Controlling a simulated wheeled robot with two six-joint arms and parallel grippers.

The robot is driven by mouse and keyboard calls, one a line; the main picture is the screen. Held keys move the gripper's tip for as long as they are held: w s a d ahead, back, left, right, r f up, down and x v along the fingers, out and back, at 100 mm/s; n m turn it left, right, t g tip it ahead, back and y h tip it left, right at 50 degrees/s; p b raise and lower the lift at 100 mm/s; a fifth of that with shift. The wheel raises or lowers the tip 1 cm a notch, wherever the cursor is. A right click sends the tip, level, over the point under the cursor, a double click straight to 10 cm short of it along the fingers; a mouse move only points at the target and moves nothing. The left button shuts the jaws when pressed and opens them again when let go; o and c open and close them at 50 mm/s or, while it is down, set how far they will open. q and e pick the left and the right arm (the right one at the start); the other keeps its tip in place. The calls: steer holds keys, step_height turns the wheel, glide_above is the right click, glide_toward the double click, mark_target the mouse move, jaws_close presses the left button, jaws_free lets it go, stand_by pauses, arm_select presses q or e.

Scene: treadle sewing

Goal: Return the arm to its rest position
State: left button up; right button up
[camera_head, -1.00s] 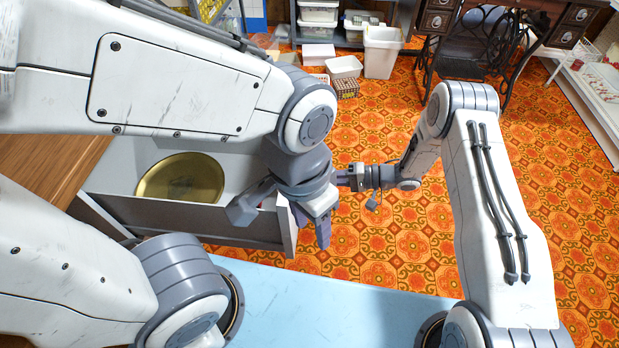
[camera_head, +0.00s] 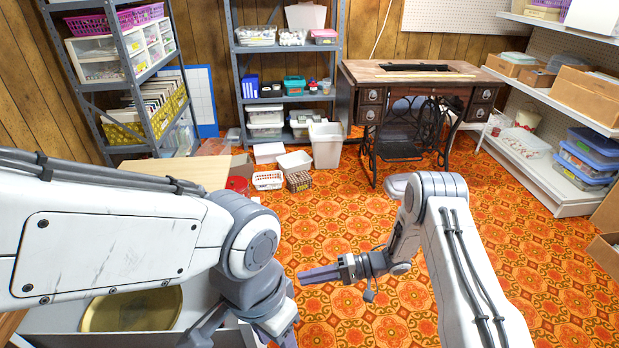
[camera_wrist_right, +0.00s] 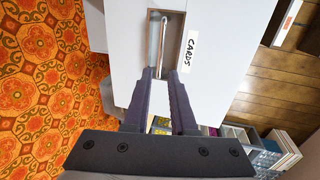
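My right gripper (camera_head: 302,275) is out over the patterned floor in the head view, with its fingers pointing left. In the right wrist view its two dark fingers (camera_wrist_right: 160,75) stand apart, with a gap between the tips. The metal handle (camera_wrist_right: 163,40) of a pale drawer front labelled "CARDS" (camera_wrist_right: 190,52) shows just ahead of them and partly between them; contact cannot be told. My left gripper (camera_head: 243,338) has its fingers spread at the bottom of the head view, over the open drawer, and its tips are partly cut off by the frame.
The open drawer holds a round gold item (camera_head: 132,308). A treadle sewing table (camera_head: 420,85) stands at the back. A white bin (camera_head: 326,145) and small baskets (camera_head: 268,180) sit on the floor. Shelves line the left, back and right. Orange floor (camera_head: 350,215) is clear in the middle.

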steer(key=w+a+r+n+t+h, duration=0.35)
steer(key=w+r+t+h, duration=0.35)
steer(key=w+r, duration=0.35)
step_height(320, 180, up, 6)
steer(key=s+d+t+h, duration=0.1)
steer(key=s+t+h, duration=0.1)
steer(key=s+h, duration=0.1)
steer(key=s+d+r+n+g+h, duration=0.1)
steer(key=s+d+r+g+h, duration=0.15)
steer(key=s, duration=0.85)
steer(key=s+d+r+n+g+h, duration=0.1)
steer(key=s+d+g, duration=0.15)
steer(key=s, duration=0.85)
steer(key=s+d+r+n+g+h, duration=0.1)
steer(key=s+d+r+g, duration=0.15)
steer(key=s, duration=0.95)
step_height(320, 180, up, 25)
steer(key=w+p, duration=0.1)
steer(key=p, duration=2.4)
steer(key=shift+f, duration=0.2)
steer(key=shift+a, duration=0.1)
steer(key=shift+a, duration=0.1)
